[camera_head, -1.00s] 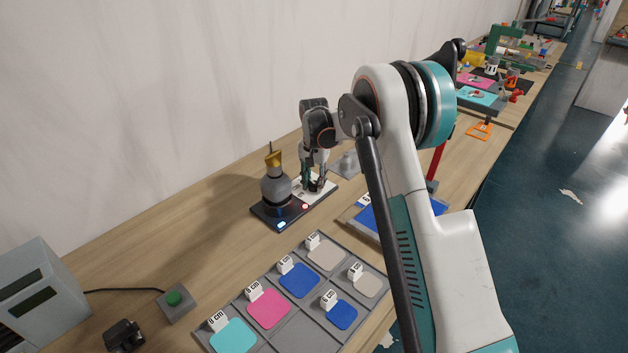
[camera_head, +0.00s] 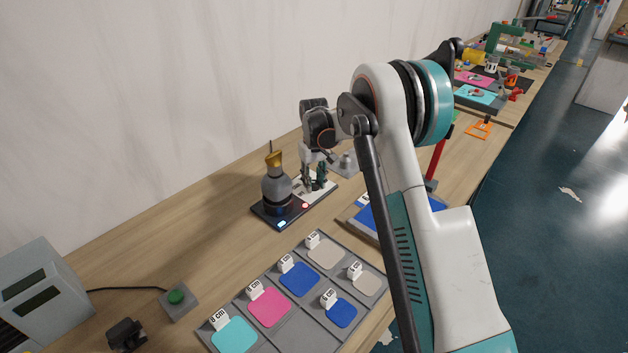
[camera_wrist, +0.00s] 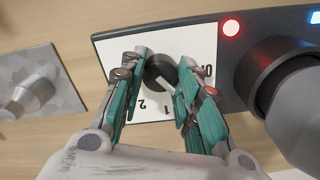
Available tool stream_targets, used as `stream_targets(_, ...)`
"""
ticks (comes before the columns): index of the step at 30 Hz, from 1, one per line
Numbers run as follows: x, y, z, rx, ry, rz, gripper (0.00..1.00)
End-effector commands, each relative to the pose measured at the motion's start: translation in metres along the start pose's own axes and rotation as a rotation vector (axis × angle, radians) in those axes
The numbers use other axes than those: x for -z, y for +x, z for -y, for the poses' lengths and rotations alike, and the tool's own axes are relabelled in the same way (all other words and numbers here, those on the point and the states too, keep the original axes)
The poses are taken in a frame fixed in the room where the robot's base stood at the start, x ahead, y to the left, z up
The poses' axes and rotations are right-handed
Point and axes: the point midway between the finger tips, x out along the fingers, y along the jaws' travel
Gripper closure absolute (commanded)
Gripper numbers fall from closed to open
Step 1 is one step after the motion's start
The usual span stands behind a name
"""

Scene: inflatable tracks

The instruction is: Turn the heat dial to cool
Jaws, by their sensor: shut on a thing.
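In the head view my gripper (camera_head: 315,182) is down over the white plate (camera_head: 327,191), and the dial is mostly hidden by the fingers. The plate is on the black base (camera_head: 272,217) of a heat device with a grey and gold body (camera_head: 276,186).
A red light (camera_wrist: 231,27) and the device's dark round body (camera_wrist: 285,80) stand close right of my gripper. A grey metal piece (camera_wrist: 30,90) lies to the left. A grey tray of coloured pads (camera_head: 279,331) lies in front. Bare wood lies left of the device.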

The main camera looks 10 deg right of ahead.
Motion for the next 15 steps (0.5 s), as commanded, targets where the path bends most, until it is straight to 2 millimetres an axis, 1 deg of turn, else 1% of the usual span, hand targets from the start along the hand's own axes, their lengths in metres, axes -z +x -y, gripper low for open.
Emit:
stream_targets(6, 0.0004, -0.0002, 0.0, 0.0, -0.062, -0.001, 0.94)
stream_targets(15, 0.0005, -0.0002, -0.0001, 0.0, -0.082, -0.001, 0.94)
